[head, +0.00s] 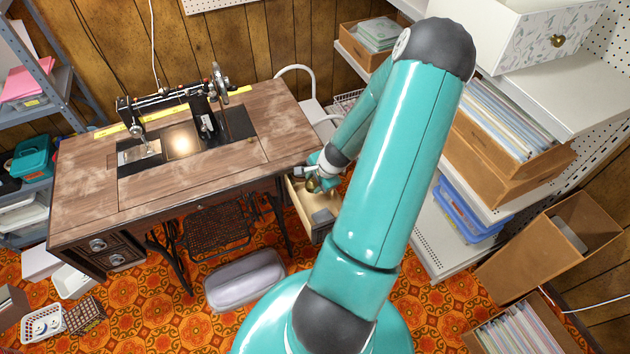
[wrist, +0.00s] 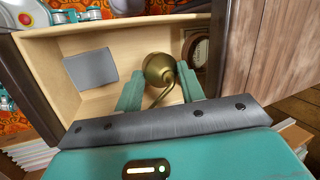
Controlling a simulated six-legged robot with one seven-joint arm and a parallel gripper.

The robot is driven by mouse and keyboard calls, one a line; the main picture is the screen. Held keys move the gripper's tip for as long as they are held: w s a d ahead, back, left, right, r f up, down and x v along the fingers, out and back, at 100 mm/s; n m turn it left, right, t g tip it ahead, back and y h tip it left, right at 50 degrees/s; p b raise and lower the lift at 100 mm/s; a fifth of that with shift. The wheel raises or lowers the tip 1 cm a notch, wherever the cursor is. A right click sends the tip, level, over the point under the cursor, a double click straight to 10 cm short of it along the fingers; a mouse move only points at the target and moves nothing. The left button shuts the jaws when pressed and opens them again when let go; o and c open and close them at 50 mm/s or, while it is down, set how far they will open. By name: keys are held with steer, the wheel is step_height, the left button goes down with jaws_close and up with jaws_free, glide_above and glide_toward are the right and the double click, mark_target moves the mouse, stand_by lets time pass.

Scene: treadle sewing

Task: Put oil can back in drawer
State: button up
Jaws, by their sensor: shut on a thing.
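The brass oil can (wrist: 157,68) is between the two teal fingers of my gripper (wrist: 160,92), which is shut on it. Its thin curved spout points back toward the wrist camera. In the wrist view the can is over the inside of the open wooden drawer (wrist: 38,52); I cannot tell whether it touches the drawer floor. In the head view my gripper (head: 316,180) is at the open drawer (head: 300,203) on the right side of the sewing table, with the can (head: 312,184) partly hidden by my arm.
A grey flat block (wrist: 90,66) lies in the drawer's left part, and a round-labelled item (wrist: 199,50) is at its right end. The wooden tabletop (head: 215,165) carries the sewing machine (head: 180,125). Shelves stand at the right.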

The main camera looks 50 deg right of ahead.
steer(key=shift+f, duration=2.75)
steer(key=shift+f, duration=0.55)
steer(key=o, duration=1.1)
steer(key=shift+o, duration=0.2)
steer(key=shift+r, duration=0.1)
